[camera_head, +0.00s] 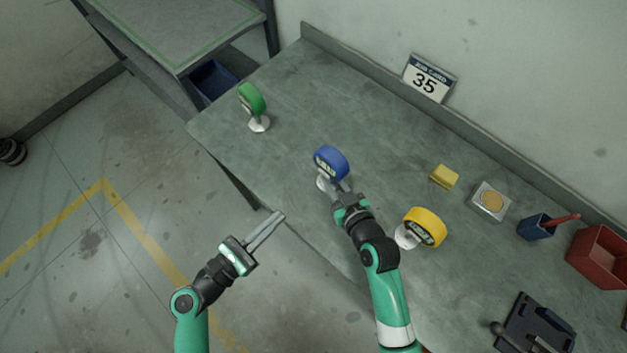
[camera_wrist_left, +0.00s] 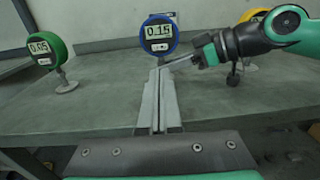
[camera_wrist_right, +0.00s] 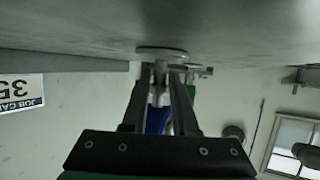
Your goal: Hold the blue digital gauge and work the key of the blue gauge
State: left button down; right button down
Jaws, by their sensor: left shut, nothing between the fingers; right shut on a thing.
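The blue digital gauge (camera_head: 331,162) stands upright on a stem with a round foot near the bench's front edge. It also shows in the left wrist view (camera_wrist_left: 159,21), its display facing me and a small key panel below the digits. My right gripper (camera_head: 337,190) is shut on its stem, under the dial; in the right wrist view the fingers flank the stem (camera_wrist_right: 159,92), and the dial is mostly hidden behind them. My left gripper (camera_head: 281,216) is shut and empty, off the bench's front edge, its fingertips pointing toward the gauge but apart from it.
A green gauge (camera_head: 252,98) stands at the left and a yellow gauge (camera_head: 425,227) close to my right arm. A yellow block (camera_head: 444,177), a tin (camera_head: 490,201), a blue cup (camera_head: 536,227) and a red bin (camera_head: 600,257) are farther right. The bench between the green and blue gauges is clear.

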aim_at(324, 174)
pick_arm(q)
jog(key=x, duration=1.2)
jog(key=shift+w+d, duration=0.25)
jog(key=shift+w, duration=0.05)
pick_arm(e)
jog(key=shift+f, duration=0.15)
pick_arm(q)
jog(key=shift+x, duration=0.95)
jog(key=v, duration=1.4)
jog(key=shift+r, duration=0.1)
